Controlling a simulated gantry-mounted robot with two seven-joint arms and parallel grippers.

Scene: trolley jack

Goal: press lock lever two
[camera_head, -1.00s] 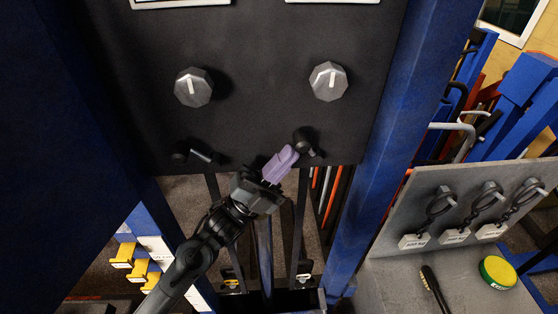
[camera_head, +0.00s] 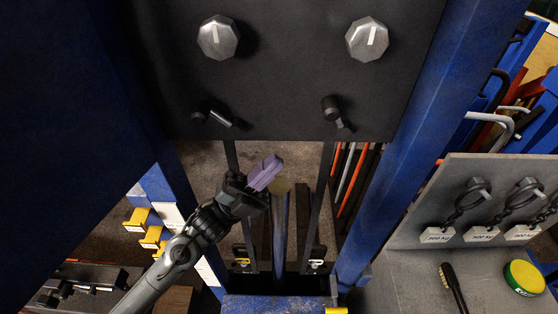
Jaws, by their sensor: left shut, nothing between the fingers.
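Two small dark lock levers are on the lower part of the black panel (camera_head: 285,90); I see no number on either. The left lever (camera_head: 217,118) lies with its light-tipped end pointing right and slightly down. The right lever (camera_head: 332,108) has a dark round end that stands out toward me, with a short piece at its lower right. My left gripper (camera_head: 266,171), with purple fingertips, is shut and empty. It is below the panel's lower edge, down and left of the right lever and apart from both levers. My right gripper is out of view.
Two grey knobs, left (camera_head: 218,37) and right (camera_head: 367,39), sit above the levers. Blue posts (camera_head: 425,130) flank the panel. A metal rod (camera_head: 280,235) stands just beside my left gripper. At right, a grey board (camera_head: 430,225) holds tagged shackles above a bench with a brush and a round tin.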

